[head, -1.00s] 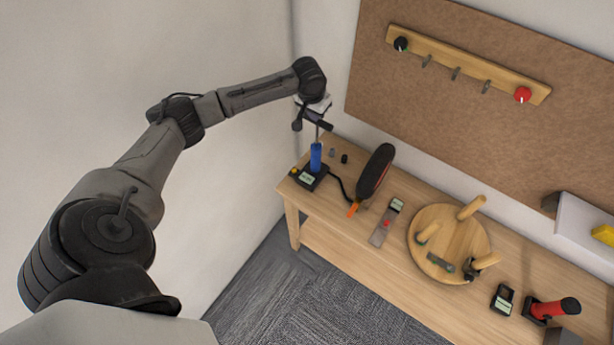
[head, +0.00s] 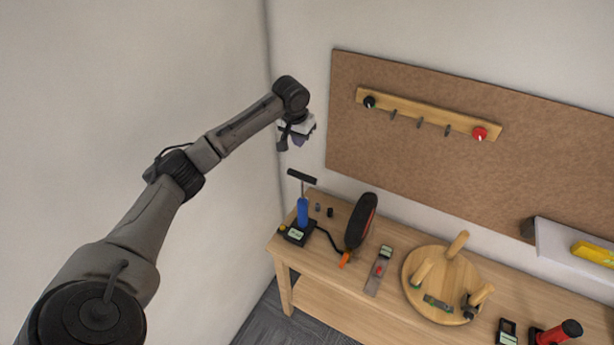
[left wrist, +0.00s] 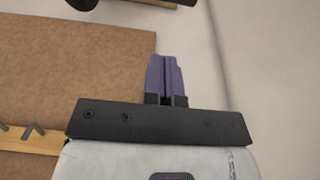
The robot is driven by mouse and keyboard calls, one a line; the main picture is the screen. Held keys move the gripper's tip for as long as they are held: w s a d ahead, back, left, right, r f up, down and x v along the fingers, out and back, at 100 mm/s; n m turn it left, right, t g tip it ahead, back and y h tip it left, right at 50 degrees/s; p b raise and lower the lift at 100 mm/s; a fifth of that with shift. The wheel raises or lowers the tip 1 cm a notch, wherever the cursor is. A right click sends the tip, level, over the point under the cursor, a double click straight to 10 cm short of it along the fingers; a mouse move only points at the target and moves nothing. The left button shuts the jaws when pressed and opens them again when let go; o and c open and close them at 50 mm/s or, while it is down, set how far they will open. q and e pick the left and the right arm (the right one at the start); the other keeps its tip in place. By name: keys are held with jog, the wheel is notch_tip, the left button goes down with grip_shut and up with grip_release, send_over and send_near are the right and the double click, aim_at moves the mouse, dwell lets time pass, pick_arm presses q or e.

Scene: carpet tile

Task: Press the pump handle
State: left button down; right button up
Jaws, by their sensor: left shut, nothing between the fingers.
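The pump has a blue upright barrel (head: 302,213) on a black base with a small display, at the left end of the workbench. Its black T-shaped pump handle (head: 301,177) stands up on a thin rod above the barrel. My left gripper (head: 298,141) is above the handle, apart from it, near the wall corner. Its purple fingers are together and empty in the left wrist view (left wrist: 166,78). I cannot make out the pump in the left wrist view. My right gripper is not in view.
The workbench (head: 330,279) also bears a black-and-red tool (head: 361,222), a grey plate with a display (head: 379,271) and an upturned round stool (head: 423,259). Behind it hangs a brown board (head: 420,165) with a hook rail (head: 428,112). A white shelf (head: 565,247) is at right.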

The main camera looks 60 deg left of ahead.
pick_arm(q)
jog(key=p, duration=0.3)
send_over(302, 194)
jog(key=x, duration=0.4)
jog(key=s+x, duration=0.1)
jog(key=x, duration=0.3)
jog(key=d+x, duration=0.1)
jog(key=x, duration=0.3)
jog(key=shift+s+f, duration=0.3)
jog(key=shift+s, duration=0.1)
jog(key=shift+d+f, duration=0.1)
jog(key=shift+f, duration=0.55)
jog(key=shift+s, duration=0.1)
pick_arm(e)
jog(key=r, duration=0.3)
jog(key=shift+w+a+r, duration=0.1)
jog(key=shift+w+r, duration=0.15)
